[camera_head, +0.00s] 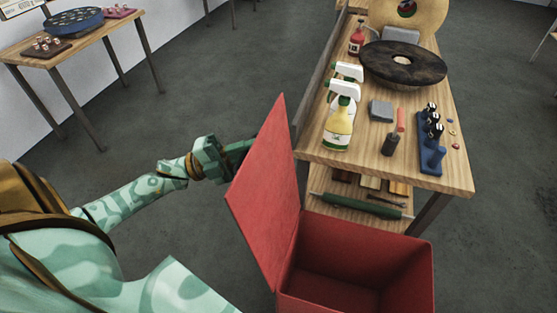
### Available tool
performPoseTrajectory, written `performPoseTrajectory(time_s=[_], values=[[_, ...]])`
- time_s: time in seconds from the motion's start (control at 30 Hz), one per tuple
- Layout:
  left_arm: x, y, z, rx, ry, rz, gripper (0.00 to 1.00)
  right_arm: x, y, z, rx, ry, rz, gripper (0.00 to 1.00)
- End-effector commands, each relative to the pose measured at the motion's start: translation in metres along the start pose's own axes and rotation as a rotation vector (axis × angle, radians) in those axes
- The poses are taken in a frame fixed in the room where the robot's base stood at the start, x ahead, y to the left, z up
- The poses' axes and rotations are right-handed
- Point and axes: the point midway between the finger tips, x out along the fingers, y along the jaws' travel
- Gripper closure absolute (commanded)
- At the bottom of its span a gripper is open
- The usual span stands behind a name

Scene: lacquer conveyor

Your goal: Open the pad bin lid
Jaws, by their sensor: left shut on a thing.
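The red pad bin (362,247) stands open in the lower middle of the head view, in front of the wooden workbench. Its red lid (265,195) is raised, tilted up steeply on the bin's left side. The bin's inside shows no contents in the visible part. My left gripper (240,150) is at the far left side of the lid, close to its upper edge, and is shut on the lid. The fingertips are partly hidden behind the lid. My right gripper is not in view.
The workbench (440,172) holds spray bottles (340,122), a dark round disc (403,64), a blue rack (431,142) and small tools. A rolled green item (355,206) lies on its lower shelf. Another table (85,36) stands at upper left. Grey floor between is clear.

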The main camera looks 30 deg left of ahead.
Motion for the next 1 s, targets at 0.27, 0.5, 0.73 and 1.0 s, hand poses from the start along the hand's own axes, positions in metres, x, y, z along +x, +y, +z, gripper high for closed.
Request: performPoseTrajectory(time_s=[0.27, 0.5, 0.73, 1.0], values=[[-0.022, 0.001, 0.01, -0.022, -0.007, -0.043, 1.0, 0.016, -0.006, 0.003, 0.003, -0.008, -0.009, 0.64], [-0.024, -0.001, 0.011, -0.022, -0.01, -0.045, 1.0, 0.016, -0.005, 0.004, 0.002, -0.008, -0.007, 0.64], [-0.023, -0.001, 0.01, -0.021, -0.008, -0.046, 0.68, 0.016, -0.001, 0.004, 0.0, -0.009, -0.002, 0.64], [-0.023, -0.001, 0.009, -0.022, -0.004, -0.047, 0.68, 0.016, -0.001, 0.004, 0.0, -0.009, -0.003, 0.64]])
